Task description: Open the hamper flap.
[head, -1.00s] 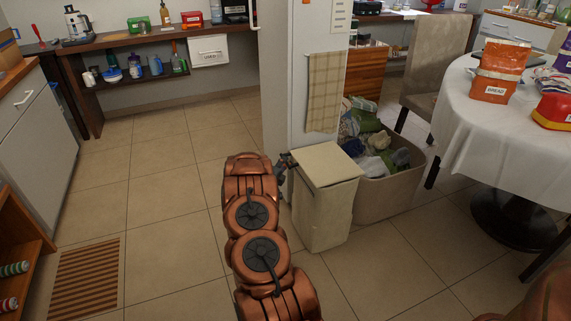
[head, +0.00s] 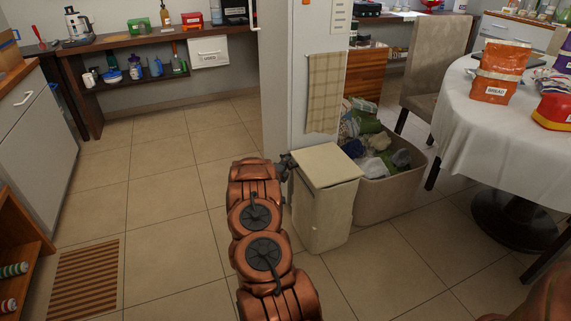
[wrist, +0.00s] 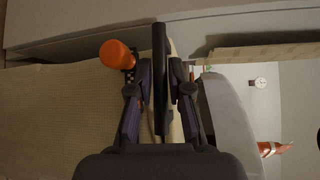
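The hamper (head: 322,214) is a tall cream box beside the white tall cabinet. Its flat cream flap (head: 327,164) lies level on top and looks closed. My gripper (head: 287,164) is at the flap's left edge, by the cabinet, and is small and partly hidden there. In the wrist view, my gripper's fingers (wrist: 160,82) are close together on both sides of a dark upright bar (wrist: 160,40) and seem to touch it. I cannot tell whether this bar belongs to the flap.
A bin of crumpled cloths (head: 392,192) stands right of the hamper. A checked towel (head: 324,92) hangs on the white cabinet (head: 283,75) behind. A round table with a white cloth (head: 470,135) is at the right.

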